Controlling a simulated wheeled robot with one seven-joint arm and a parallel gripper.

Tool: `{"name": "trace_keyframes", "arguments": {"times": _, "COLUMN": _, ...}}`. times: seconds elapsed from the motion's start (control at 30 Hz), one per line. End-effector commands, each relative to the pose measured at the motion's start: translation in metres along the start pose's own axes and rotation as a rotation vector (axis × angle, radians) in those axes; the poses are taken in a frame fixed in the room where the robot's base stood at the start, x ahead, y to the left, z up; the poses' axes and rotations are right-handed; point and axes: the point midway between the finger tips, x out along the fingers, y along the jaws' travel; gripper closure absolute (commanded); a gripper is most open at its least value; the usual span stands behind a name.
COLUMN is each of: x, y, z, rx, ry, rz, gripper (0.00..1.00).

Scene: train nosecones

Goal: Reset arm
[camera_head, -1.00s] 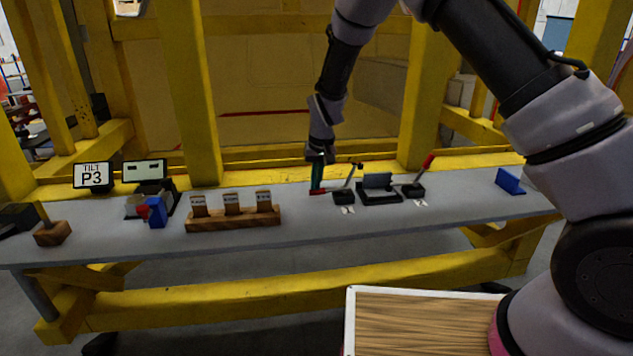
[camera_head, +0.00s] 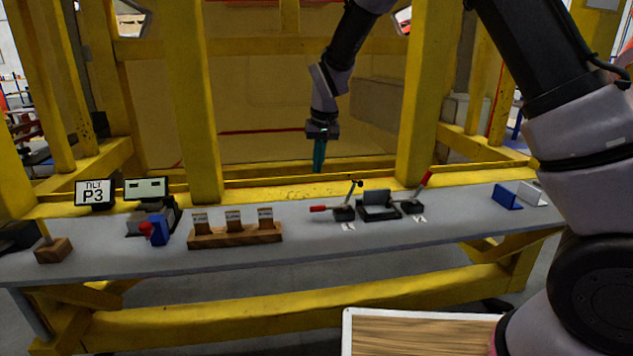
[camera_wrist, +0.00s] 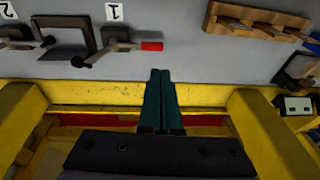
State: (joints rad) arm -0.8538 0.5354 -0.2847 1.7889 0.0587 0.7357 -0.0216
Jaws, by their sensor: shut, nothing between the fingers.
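My gripper (camera_head: 319,154) hangs from my arm with its dark green fingers pointing down, above the back edge of the grey bench (camera_head: 290,251). The fingers are shut and hold nothing. In the wrist view the closed fingers (camera_wrist: 161,90) lie side by side over the yellow beam. The clamp with the red handle (camera_head: 343,212) is on the bench, to the right of and below my gripper and apart from it. It also shows in the wrist view (camera_wrist: 118,45).
A black fixture (camera_head: 379,208) sits between the clamp and a second red-handled clamp (camera_head: 413,205). A wooden rack (camera_head: 235,236) with several labelled cards stands left of them. Blue and white pieces lie at the right. Yellow posts (camera_head: 413,100) flank my gripper.

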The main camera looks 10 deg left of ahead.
Motion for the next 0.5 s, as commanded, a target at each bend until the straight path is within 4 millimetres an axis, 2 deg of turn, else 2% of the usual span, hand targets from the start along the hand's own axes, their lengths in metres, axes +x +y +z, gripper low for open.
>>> {"name": "trace_keyframes", "arguments": {"times": 0.17, "x": -0.016, "y": -0.002, "z": 0.000, "rx": -0.001, "ry": 0.000, "rz": 0.000, "gripper": 1.00}}
{"name": "trace_keyframes", "arguments": {"times": 0.5, "x": -0.018, "y": -0.002, "z": 0.000, "rx": 0.000, "ry": 0.000, "rz": 0.000, "gripper": 1.00}}
